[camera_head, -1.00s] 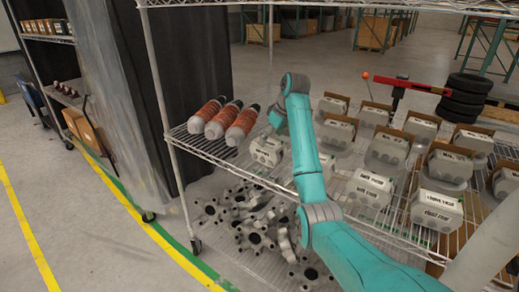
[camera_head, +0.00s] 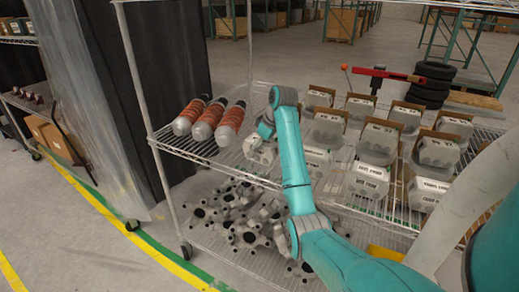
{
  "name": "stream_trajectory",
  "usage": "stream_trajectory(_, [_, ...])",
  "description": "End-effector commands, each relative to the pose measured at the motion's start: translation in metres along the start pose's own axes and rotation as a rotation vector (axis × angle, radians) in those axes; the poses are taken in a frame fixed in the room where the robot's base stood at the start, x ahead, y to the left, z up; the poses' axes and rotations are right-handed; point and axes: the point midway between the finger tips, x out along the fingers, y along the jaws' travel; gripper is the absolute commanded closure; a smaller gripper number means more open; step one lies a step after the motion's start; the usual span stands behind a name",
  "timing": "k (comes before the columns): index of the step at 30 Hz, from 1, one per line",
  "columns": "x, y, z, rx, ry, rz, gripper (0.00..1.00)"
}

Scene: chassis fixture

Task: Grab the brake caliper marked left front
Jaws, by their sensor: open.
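Several grey brake calipers with printed labels stand on the upper wire shelf (camera_head: 180,147). The labels are too small to read, so I cannot tell which one is marked left front. One caliper (camera_head: 260,152) stands at the left end of the group, right of the orange-banded bottles. My gripper (camera_head: 264,137) is small and partly hidden by my teal wrist. It is open and points down just above this caliper. I cannot tell whether it touches it. Other calipers (camera_head: 369,180) (camera_head: 438,152) stand further right, some with brown backs.
Several orange-banded bottles (camera_head: 209,119) lie left of the gripper. Star-shaped metal hubs (camera_head: 235,212) are piled on the lower shelf. A rack post (camera_head: 140,100) rises at the left front. My forearm crosses over the front of the shelf, close to calipers on its right.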

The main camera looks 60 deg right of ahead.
Motion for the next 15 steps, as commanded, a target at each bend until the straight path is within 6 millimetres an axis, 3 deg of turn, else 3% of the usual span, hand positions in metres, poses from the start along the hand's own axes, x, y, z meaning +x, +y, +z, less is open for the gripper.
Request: stream_trajectory(15, [0.0043,-0.0001,0.0013,0.0,0.0,0.0,0.04])
